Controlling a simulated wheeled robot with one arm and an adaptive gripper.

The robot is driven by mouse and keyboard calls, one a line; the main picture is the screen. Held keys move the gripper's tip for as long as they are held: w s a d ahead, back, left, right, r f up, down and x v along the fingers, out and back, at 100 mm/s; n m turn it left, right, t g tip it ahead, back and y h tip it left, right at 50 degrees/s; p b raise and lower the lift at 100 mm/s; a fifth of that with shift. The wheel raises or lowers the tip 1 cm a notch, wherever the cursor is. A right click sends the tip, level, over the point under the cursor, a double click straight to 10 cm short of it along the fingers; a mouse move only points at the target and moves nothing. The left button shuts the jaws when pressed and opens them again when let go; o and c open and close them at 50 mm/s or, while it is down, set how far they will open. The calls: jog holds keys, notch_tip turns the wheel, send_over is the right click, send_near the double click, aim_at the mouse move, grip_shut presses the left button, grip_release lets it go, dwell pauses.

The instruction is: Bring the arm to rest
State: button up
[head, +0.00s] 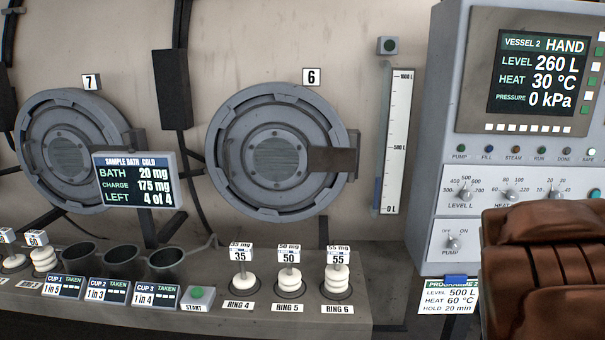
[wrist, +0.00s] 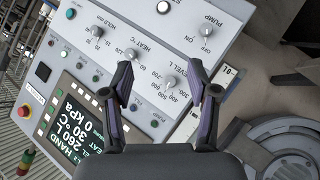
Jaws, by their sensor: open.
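My gripper (wrist: 167,82) shows in the wrist view with its two dark, purple-edged fingers apart. Nothing is between the fingers, so it is open and empty. Behind the fingertips is the control panel (wrist: 155,52), tilted in that view. The level knob (wrist: 168,83) shows between the fingertips; I cannot tell how far off it is. The head view shows the same control panel (head: 450,120) at the right, but the gripper does not show there.
The vessel display (head: 540,72) reads HAND, 260 L, 30 °C, 0 kPa. Round doors 7 (head: 72,150) and 6 (head: 277,152) are closed. A bench (head: 215,320) below carries three cups and stacked white rings. A programme card (head: 448,298) hangs under the panel.

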jog(key=s+a+f+g+y+p, duration=0.1)
jog(key=s+a+f+g+y, duration=0.1)
jog(key=s+a, duration=0.7)
jog(key=s+a+f+g+y+p, duration=0.1)
jog(key=s+a+f+g+y, duration=0.2)
jog(key=s+a+g, duration=0.3)
jog(key=s+a+f+g+y+p, duration=0.1)
jog(key=s+a+f+g+y, duration=0.1)
jog(key=s+a, duration=1.2)
jog(key=s+f+g, duration=0.1)
jog(key=s+f, duration=0.1)
jog(key=s, duration=0.4)
jog(key=shift+a+f+m+g+y, duration=0.2)
jog(key=shift+f+m+g+y, duration=0.1)
jog(key=shift+f+g+y, duration=0.1)
